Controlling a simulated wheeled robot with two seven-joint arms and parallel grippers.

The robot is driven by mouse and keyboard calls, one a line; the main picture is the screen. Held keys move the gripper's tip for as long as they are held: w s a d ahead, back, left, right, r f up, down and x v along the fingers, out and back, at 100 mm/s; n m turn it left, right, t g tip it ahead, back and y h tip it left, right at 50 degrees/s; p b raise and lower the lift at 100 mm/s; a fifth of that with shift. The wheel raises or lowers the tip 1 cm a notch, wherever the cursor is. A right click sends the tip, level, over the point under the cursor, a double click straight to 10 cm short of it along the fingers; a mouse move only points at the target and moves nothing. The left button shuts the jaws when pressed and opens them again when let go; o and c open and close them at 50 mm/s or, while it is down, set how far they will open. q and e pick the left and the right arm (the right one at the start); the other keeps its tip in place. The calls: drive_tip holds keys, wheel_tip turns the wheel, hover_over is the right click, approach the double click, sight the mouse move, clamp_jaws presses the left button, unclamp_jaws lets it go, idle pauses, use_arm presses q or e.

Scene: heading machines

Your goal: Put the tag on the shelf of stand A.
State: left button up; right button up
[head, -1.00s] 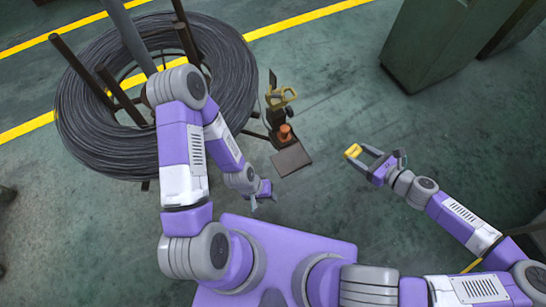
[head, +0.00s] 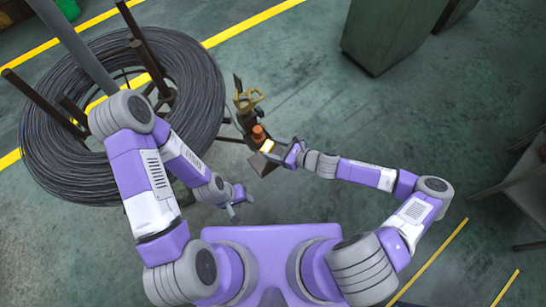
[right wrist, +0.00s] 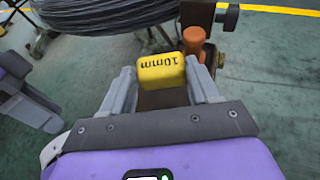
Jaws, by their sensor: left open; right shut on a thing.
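The yellow tag, marked 10mm in the right wrist view (right wrist: 162,72), is held between the fingertips of my right gripper (right wrist: 165,80). In the head view the tag (head: 267,146) is over or beside a small dark flat plate (head: 262,164), which looks like the stand's shelf. My right gripper (head: 278,151) partly covers this plate, and I cannot tell whether the tag touches it. No letter shows on the stand. My left gripper (head: 238,204) is open and empty, below and left of the plate.
An orange knob-like part (head: 258,133) stands just behind the plate, with a yellow-handled object (head: 246,100) beyond it. A large wire coil (head: 60,150) on a post stand fills the left. A green cabinet (head: 385,35) stands at the back right. The floor between is clear.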

wheel_tip(320, 180, down, 7)
drive_tip(key=shift+r+b, duration=0.2)
drive_tip(key=shift+b, duration=0.85)
drive_tip(key=shift+f, duration=0.15)
drive_tip(key=o, duration=1)
drive_tip(key=shift+o, duration=0.2)
